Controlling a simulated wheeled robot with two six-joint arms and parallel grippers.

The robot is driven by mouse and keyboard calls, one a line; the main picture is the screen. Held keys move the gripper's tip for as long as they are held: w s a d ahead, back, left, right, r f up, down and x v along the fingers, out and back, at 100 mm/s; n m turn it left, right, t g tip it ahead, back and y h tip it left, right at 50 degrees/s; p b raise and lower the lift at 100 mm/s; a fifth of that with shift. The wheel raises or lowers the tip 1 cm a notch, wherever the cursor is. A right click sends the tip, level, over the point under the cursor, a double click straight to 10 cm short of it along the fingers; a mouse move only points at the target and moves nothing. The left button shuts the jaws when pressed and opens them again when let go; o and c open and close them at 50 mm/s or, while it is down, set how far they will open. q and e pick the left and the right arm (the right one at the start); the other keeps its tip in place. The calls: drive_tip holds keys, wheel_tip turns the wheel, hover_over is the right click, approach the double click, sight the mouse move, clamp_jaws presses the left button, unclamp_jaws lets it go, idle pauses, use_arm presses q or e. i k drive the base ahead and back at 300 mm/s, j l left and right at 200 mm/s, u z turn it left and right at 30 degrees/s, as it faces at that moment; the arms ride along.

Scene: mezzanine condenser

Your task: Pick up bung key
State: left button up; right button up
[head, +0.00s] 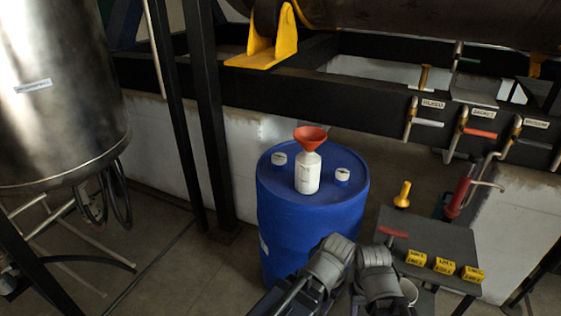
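No piece is clearly recognisable as the bung key. A small red bar-like piece (393,232) lies at the left of the dark stand top (440,238), just beyond my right gripper. It may be the key, but its shape is too small to tell. My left gripper (337,247) is by the drum's lower right side. My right gripper (374,256) is close beside it, by the stand's left edge. Their fingers are not clear, and I see nothing held.
A white bottle (308,180) with an orange funnel (310,137) stands on the drum. A yellow tool (402,195) and a red-bodied tool (458,198) stand upright behind the stand top. Yellow labelled blocks (444,266) line its front. Valve handles (480,133) hang beyond. A steel tank (60,90) is left.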

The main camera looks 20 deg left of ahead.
sight(392, 233)
drive_tip(key=i+l+u, duration=0.35)
drive_tip(key=i+l, duration=0.3)
drive_tip(key=i+j, duration=0.05)
drive_tip(key=i, duration=0.05)
